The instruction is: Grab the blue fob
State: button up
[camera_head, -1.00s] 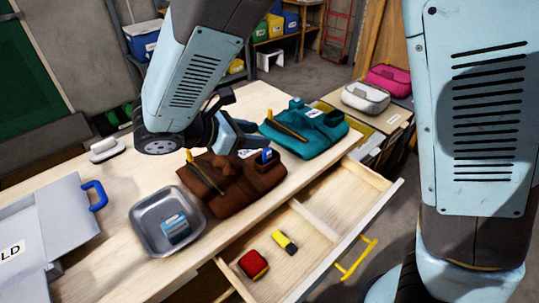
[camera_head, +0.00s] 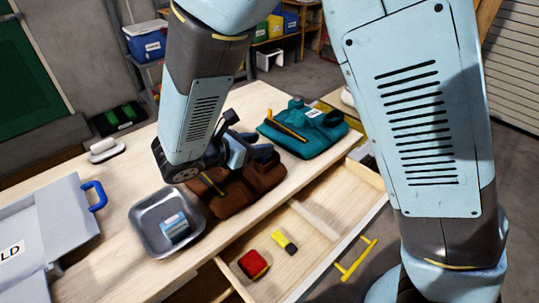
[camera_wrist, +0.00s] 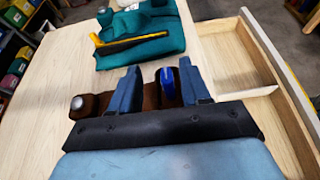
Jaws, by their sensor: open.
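A small blue object that looks like the fob (camera_wrist: 168,78) stands up from a pocket of the brown tool pouch (camera_wrist: 152,97) in the wrist view. My gripper (camera_wrist: 160,68) is open, with its fingers on either side in that view. The fob appears nearer the right finger; I cannot tell whether it touches. In the head view my gripper (camera_head: 256,152) is over the back of the brown pouch (camera_head: 238,192), and I cannot make out the fob there.
A teal pouch (camera_head: 318,134) with a yellow tool lies behind. A metal tray (camera_head: 150,236) holds a light-blue item (camera_head: 174,228). An open drawer (camera_head: 330,215) holds a red item (camera_head: 253,264) and a yellow-black item (camera_head: 285,242). A grey case (camera_head: 50,225) stands left.

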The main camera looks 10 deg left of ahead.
jog(key=shift+s+f+x, duration=0.15)
jog(key=shift+x, duration=1.15)
jog(key=shift+s+f+x, duration=0.1)
jog(key=shift+x, duration=1.2)
jog(key=shift+d, duration=0.15)
grip_shut()
